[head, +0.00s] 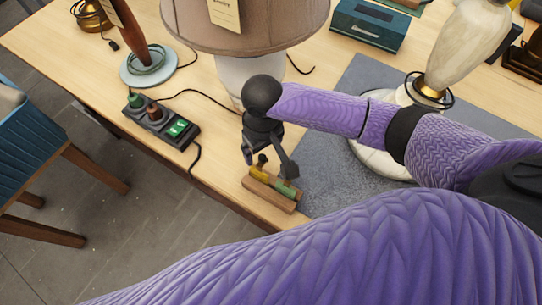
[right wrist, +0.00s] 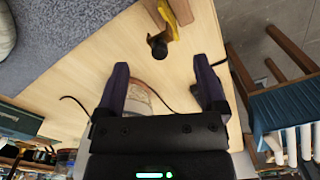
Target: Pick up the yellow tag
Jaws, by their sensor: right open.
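My right gripper (head: 269,159) is open and empty, just above and behind the holder. In the right wrist view its fingers (right wrist: 162,78) are spread, with the yellow piece beyond their tips. My left gripper is not in view.
A lamp with a brown shade (head: 245,32) and a hanging cream paper tag (head: 225,14) stands behind my right gripper. A power strip (head: 160,121) lies to the left. A grey mat (head: 335,185) with a marble lamp (head: 455,50) is to the right. A blue chair (head: 38,125) stands left.

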